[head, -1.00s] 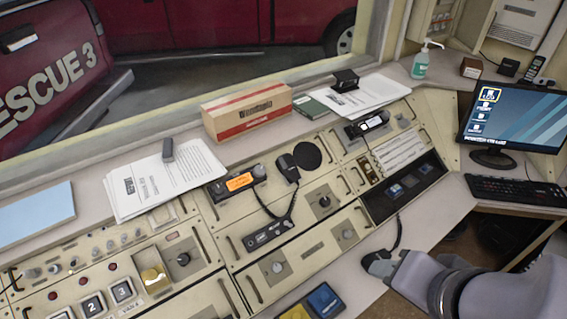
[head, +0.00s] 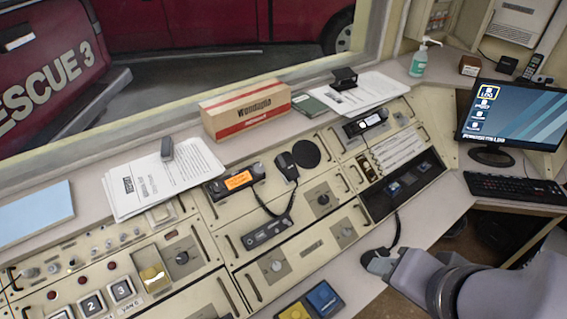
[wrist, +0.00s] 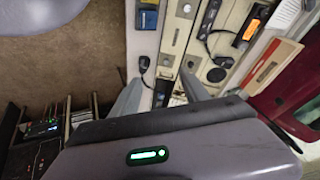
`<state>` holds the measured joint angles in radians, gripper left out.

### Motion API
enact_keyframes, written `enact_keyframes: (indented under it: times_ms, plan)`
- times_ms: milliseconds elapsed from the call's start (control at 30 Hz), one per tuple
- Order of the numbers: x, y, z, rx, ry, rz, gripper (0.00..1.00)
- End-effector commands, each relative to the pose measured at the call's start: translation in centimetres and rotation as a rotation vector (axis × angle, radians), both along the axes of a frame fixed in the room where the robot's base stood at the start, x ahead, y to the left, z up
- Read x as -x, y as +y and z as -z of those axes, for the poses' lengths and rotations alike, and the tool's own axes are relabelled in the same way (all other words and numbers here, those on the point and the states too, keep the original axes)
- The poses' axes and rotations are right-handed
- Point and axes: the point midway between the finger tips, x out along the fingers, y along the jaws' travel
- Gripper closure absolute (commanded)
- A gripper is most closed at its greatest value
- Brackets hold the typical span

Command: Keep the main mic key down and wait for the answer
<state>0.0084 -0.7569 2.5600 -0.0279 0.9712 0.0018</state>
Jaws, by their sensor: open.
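Neither mic has a readable name, so I cannot tell which is the main one, and no key is clearly visible. My gripper (wrist: 161,80) is open and empty; its fingers point at the console with the hanging mic between their lines, apart from them as far as I can see. In the head view it is near the front edge, partly hidden by my wrist.
An orange-lit radio (head: 238,181) sits left of the first mic. A cardboard box (head: 245,109) and papers (head: 165,180) lie on the back ledge. A blue and yellow button block (head: 323,300) is at the front edge. A monitor (head: 515,115) and keyboard (head: 515,189) stand right.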

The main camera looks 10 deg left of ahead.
Motion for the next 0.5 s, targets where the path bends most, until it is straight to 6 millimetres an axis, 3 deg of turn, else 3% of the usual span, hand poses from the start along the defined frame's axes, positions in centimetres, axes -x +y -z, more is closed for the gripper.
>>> enact_keyframes:
  times_ms: [300,500]
  plan:
    - [0.00,0.00,0.00,0.000,0.000,0.000,0.49]
    - [0.00,0.00,0.00,0.000,0.000,0.000,0.88]
